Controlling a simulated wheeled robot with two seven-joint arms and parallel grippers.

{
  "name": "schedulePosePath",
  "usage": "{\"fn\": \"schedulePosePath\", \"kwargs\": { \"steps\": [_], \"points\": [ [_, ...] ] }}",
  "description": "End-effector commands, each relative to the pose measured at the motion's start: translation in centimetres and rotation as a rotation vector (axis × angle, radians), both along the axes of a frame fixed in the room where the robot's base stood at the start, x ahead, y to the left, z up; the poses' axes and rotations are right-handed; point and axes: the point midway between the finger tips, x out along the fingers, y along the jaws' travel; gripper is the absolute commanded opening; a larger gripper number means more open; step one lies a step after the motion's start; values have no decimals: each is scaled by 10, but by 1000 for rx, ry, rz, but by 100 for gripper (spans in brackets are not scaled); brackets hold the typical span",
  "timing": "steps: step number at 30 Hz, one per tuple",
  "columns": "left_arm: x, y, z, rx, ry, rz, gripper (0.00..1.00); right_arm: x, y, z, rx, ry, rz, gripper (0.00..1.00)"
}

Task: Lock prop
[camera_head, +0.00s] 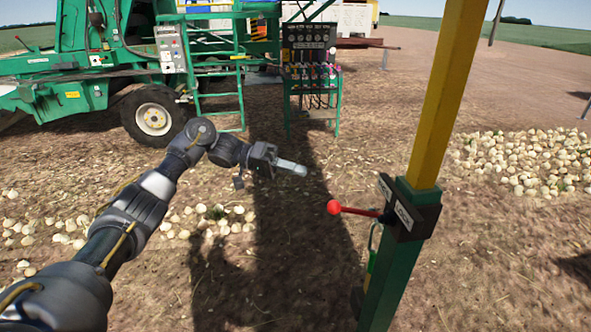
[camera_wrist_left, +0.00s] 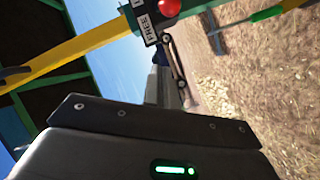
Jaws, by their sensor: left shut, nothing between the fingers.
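The prop is a post with a yellow upper part (camera_head: 446,90) and a green lower sleeve (camera_head: 398,272). A black block with white label plates (camera_head: 409,208) sits on the sleeve. A lever with a red ball knob (camera_head: 334,207) points left from the block. My left gripper (camera_head: 304,170) is shut and empty, up and to the left of the knob and apart from it in the picture. In the left wrist view the red knob (camera_wrist_left: 168,7) shows at the top, beside a label reading FREE (camera_wrist_left: 146,26). My right gripper is not in view.
A green machine (camera_head: 75,65) with a wheel and ladder stands at the back left. A green stand with a control panel (camera_head: 310,75) is behind my left gripper. Onions (camera_head: 525,160) lie on the ground at right and left. The soil around the post is open.

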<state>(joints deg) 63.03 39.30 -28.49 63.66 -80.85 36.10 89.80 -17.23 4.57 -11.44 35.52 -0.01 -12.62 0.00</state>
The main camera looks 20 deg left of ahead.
Motion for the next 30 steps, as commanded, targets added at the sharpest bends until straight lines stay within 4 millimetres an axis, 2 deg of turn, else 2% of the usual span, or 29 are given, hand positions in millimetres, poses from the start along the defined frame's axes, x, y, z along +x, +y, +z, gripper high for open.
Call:
{"fn": "schedulePosePath", "kwargs": {
  "steps": [1, 10, 18, 30],
  "points": [
    [1, -12, 3, 0, 2, -6, 0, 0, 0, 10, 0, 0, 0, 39],
    [10, -74, -5, -2, 1, -3, 0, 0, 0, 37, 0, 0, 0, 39],
    [-15, -80, -25, 1, 1, 1, 0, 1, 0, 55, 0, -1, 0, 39],
    [-21, -81, -31, 0, -1, 1, 0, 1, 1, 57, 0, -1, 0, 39]
  ]
}}
